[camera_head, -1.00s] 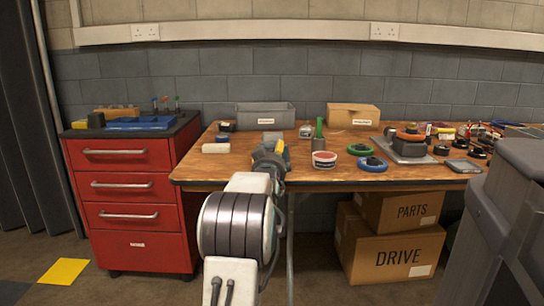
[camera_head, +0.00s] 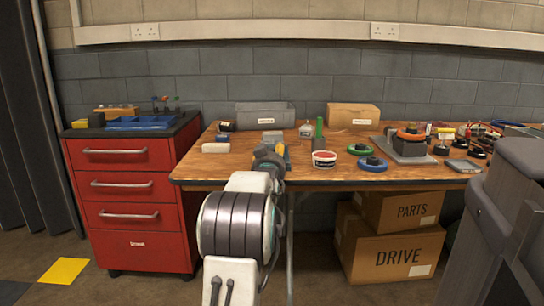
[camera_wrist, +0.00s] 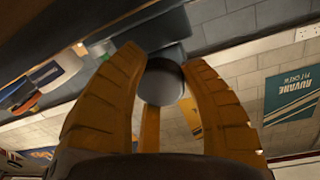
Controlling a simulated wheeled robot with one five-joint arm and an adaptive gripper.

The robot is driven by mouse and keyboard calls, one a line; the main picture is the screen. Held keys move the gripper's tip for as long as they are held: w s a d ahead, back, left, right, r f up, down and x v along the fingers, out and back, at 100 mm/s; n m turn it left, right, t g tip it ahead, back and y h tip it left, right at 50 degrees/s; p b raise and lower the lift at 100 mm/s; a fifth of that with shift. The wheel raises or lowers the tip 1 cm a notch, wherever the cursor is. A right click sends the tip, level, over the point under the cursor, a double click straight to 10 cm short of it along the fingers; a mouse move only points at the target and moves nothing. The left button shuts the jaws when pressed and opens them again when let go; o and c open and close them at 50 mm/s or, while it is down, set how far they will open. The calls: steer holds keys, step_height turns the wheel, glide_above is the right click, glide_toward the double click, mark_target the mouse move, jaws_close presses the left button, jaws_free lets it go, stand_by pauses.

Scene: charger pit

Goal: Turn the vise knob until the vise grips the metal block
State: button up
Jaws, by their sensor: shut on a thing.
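My gripper (camera_head: 280,150) reaches over the front edge of the workbench in the head view. In the wrist view its yellow fingers (camera_wrist: 163,85) are closed around a round grey knob (camera_wrist: 165,78). The knob's round end faces the camera between the fingers. A dark grey body, seemingly the vise (camera_wrist: 150,52), lies beyond the knob. In the head view a grey part of the vise (camera_head: 272,136) shows just behind my gripper, and the rest is hidden. I cannot make out the metal block or the gap between the vise jaws.
A red and white tin (camera_head: 324,159), a green-ringed part (camera_head: 360,149) and a blue-ringed part (camera_head: 372,164) stand right of my gripper. A white block (camera_head: 216,147) lies to the left. A red drawer cabinet (camera_head: 133,205) stands left of the workbench (camera_head: 235,172).

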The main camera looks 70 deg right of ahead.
steer(key=m, duration=0.5)
steer(key=shift+r, duration=0.15)
steer(key=shift+m, duration=0.4)
steer(key=o, duration=1.2)
steer(key=shift+v, duration=5.95)
steer(key=shift+r, duration=0.15)
